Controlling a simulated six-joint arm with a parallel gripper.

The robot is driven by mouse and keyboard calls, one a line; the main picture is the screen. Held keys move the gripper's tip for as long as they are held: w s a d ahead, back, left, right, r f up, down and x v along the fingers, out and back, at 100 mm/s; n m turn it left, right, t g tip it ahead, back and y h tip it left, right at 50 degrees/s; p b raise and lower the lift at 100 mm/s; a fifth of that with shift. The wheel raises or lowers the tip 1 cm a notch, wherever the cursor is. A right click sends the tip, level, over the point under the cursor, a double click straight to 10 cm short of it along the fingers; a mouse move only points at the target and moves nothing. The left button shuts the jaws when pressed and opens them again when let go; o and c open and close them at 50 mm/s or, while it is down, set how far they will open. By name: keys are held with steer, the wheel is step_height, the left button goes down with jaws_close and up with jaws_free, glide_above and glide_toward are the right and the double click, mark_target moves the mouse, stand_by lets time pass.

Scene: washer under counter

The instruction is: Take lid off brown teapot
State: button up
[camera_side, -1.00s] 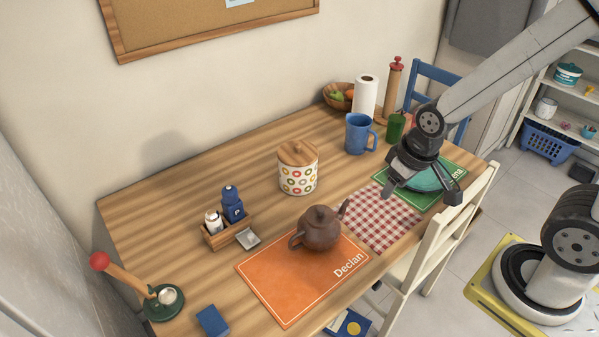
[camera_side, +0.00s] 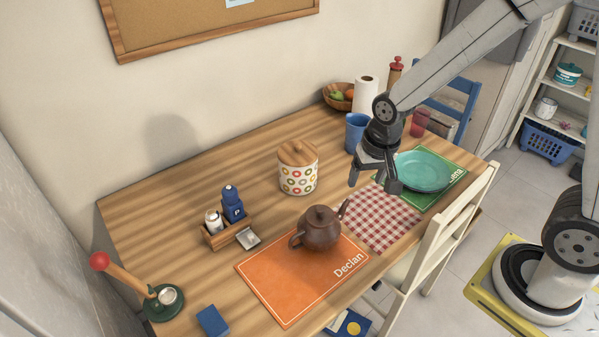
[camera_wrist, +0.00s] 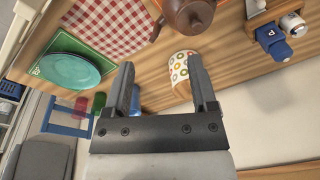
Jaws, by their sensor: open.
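The brown teapot (camera_side: 320,231) stands upright on the orange placemat (camera_side: 283,280) marked "Declan", with its spout toward the right. Its lid (camera_side: 320,214) with a small knob sits on top. The teapot also shows at the top of the wrist view (camera_wrist: 188,14), partly cut off by the frame edge. My gripper (camera_side: 374,182) is open and empty, in the air to the right of and farther back than the teapot, near the checked cloth. In the wrist view the two fingers (camera_wrist: 163,85) are spread apart with nothing between their tips.
A patterned canister (camera_side: 298,172) with a wooden lid stands behind the teapot. A condiment caddy (camera_side: 227,233) is to its left. A teal plate (camera_side: 425,172), blue mug (camera_side: 356,133) and paper towel roll (camera_side: 366,97) are at the right. The checked cloth (camera_side: 378,218) is bare.

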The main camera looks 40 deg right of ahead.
mark_target(320, 208)
steer(key=w+a+f+m, duration=0.1)
steer(key=w+m, duration=0.1)
steer(key=w+a+f+m+g, duration=0.1)
steer(key=w+f+m, duration=0.1)
steer(key=w+m, duration=0.1)
steer(key=w+a+f+m, duration=0.1)
steer(key=w+f+m, duration=0.1)
steer(key=w+m, duration=0.1)
steer(key=shift+a+g, duration=0.1)
steer(key=shift+g, duration=0.2)
steer(key=shift+w+a+f+m, duration=0.3)
steer(key=shift+w+f+m, duration=0.25)
steer(key=shift+m, duration=0.45)
steer(key=shift+f, duration=1.2)
steer(key=shift+f, duration=0.1)
steer(key=shift+f, duration=2.5)
jaws_close()
